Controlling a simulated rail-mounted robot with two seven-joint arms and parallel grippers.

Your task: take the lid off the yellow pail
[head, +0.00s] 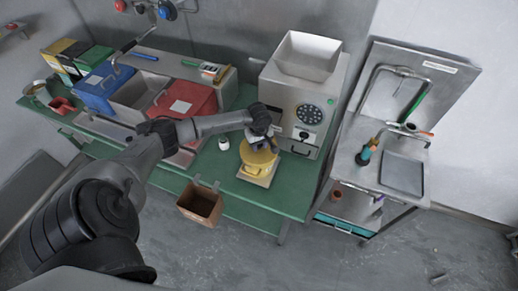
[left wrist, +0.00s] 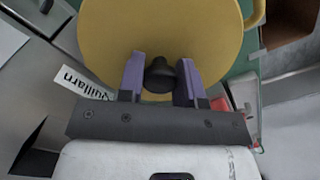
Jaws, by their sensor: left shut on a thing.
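The yellow pail (head: 252,171) stands on a pale board in front of the grinder on the green bench. Its round yellow lid (head: 258,155) shows above it in the head view, and I cannot tell whether a gap lies between them. In the left wrist view the lid (left wrist: 165,28) fills the top, with a black knob (left wrist: 160,76) near its lower edge. My left gripper (head: 265,140) is over the lid from above; its purple fingers (left wrist: 161,80) are shut on the knob from both sides. My right gripper is not in view.
The grey grinder (head: 302,95) stands close behind the pail. A small white jar (head: 223,143) is left of it. A brown bin (head: 200,203) hangs at the bench's front edge.

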